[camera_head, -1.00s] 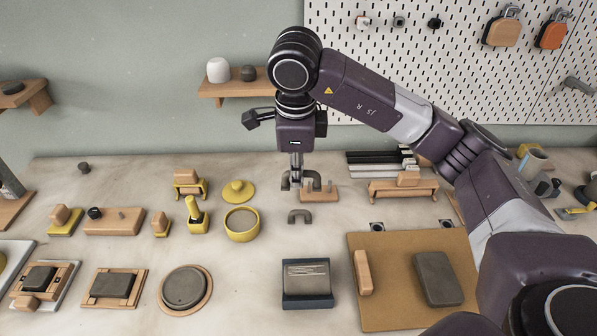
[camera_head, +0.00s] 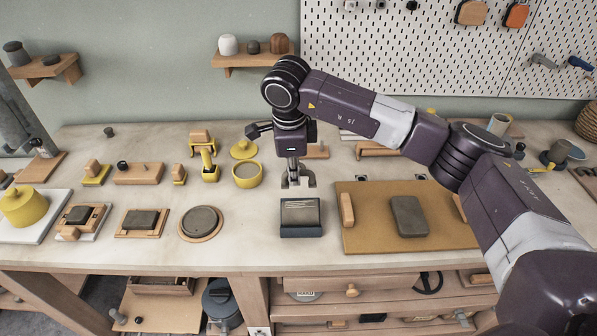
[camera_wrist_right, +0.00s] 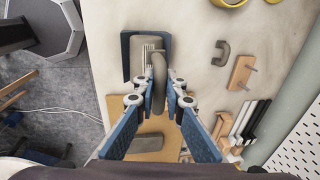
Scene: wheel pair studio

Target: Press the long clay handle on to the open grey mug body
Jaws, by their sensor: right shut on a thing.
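My right gripper (camera_head: 297,170) is shut on the long clay handle (camera_head: 312,180), a dark grey arch. In the right wrist view the handle (camera_wrist_right: 158,75) sits between the blue fingers (camera_wrist_right: 173,84). A grey ribbed body (camera_head: 300,211), which looks like the mug body, lies in a dark blue cradle (camera_head: 302,232). The gripper is just behind the cradle in the head view. In the wrist view the handle overlaps the body (camera_wrist_right: 146,47); whether they touch I cannot tell. My left gripper is out of view.
A smaller grey handle (camera_wrist_right: 221,52) lies by a wooden peg rack (camera_wrist_right: 240,73). A yellow bowl (camera_head: 247,182) stands left of the gripper. A brown board (camera_head: 372,228) with a grey slab (camera_head: 409,216) lies right of the cradle. A round grey disc (camera_head: 201,222) is to its left.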

